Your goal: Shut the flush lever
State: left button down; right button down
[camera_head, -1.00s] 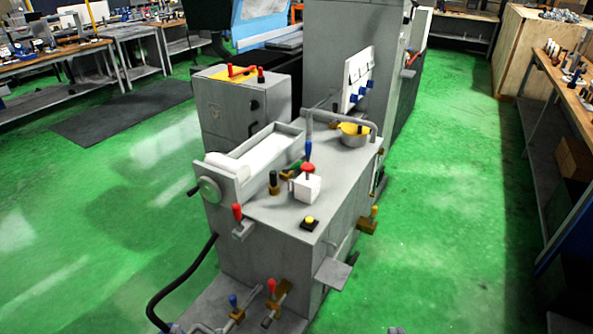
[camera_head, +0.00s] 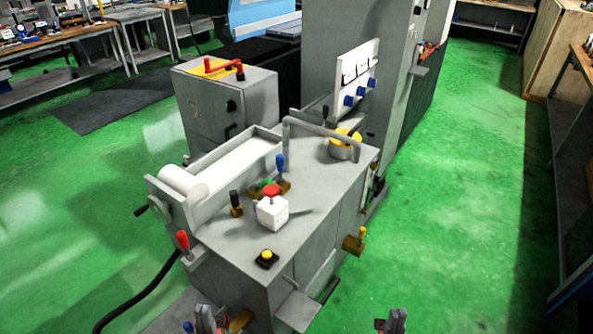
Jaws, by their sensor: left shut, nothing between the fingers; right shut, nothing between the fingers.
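The grey cylindrical grinder (camera_head: 225,250) stands in the middle. It carries several levers: a red-handled one (camera_head: 183,242) at the left front corner, a black-knobbed one (camera_head: 235,200), a blue-handled one (camera_head: 280,167) behind the white block, and a yellow-handled one (camera_head: 360,238) on the right side. I cannot tell which is the flush lever. My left gripper (camera_head: 207,318) is at the bottom edge, in front of the grinder, shut and apart from these levers. My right gripper (camera_head: 394,320) is at the bottom edge over green floor, shut and empty. Both are partly cut off.
A white block with a red button (camera_head: 272,210) and a yellow button (camera_head: 266,257) sit on the grinder top. A grey plate (camera_head: 297,308) juts out at the front right. A black hose (camera_head: 140,290) curves at left. Green floor (camera_head: 450,230) is clear to the right.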

aim_at(254, 187)
jog(key=i+l, duration=0.3)
jog(key=l, duration=0.15)
jog(key=i+l+u, duration=0.1)
jog(key=i+l, duration=0.2)
jog(key=l, duration=0.15)
jog(key=i+l, duration=0.3)
jog(key=l, duration=0.15)
